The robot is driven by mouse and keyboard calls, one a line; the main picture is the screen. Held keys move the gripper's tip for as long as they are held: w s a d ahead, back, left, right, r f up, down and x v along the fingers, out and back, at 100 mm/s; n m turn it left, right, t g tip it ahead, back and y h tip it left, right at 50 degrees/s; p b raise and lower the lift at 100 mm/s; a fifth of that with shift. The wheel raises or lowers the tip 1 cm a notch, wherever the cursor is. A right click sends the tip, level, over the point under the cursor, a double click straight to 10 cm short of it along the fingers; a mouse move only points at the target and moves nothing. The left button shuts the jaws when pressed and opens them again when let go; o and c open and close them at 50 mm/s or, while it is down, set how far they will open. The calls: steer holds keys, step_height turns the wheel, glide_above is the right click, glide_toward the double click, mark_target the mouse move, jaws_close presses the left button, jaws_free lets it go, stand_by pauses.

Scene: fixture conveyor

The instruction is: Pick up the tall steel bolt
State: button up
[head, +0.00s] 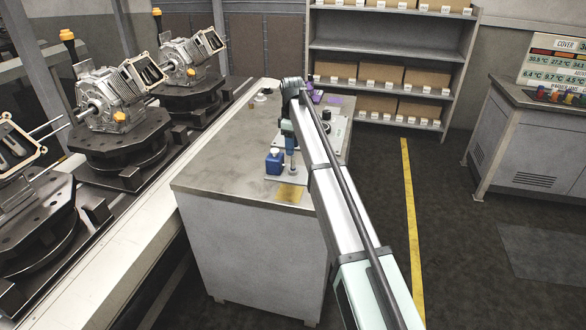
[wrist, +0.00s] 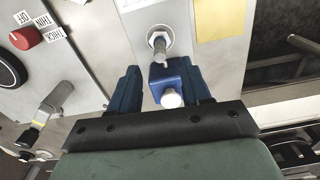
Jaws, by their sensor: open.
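The steel bolt (wrist: 158,42) stands upright on a light plate, just beyond my fingertips in the wrist view. In the head view a grey upright shaft (head: 292,166), which looks like the bolt, shows just below my gripper (head: 290,148). My gripper (wrist: 159,70) is open, its two blue fingers apart with nothing held. Whether the fingers touch anything cannot be told.
A yellow patch (wrist: 220,18) lies beside the plate. A red knob (wrist: 26,37) and a black-handled lever (wrist: 40,120) are at the left in the wrist view. The grey bench top (head: 222,152) is clear at left. A conveyor with engine parts (head: 118,95) runs alongside.

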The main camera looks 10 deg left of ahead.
mark_target(293, 169)
steer(key=shift+d+f, duration=0.1)
steer(key=shift+f, duration=3.6)
steer(key=shift+c, duration=0.3)
jaws_close()
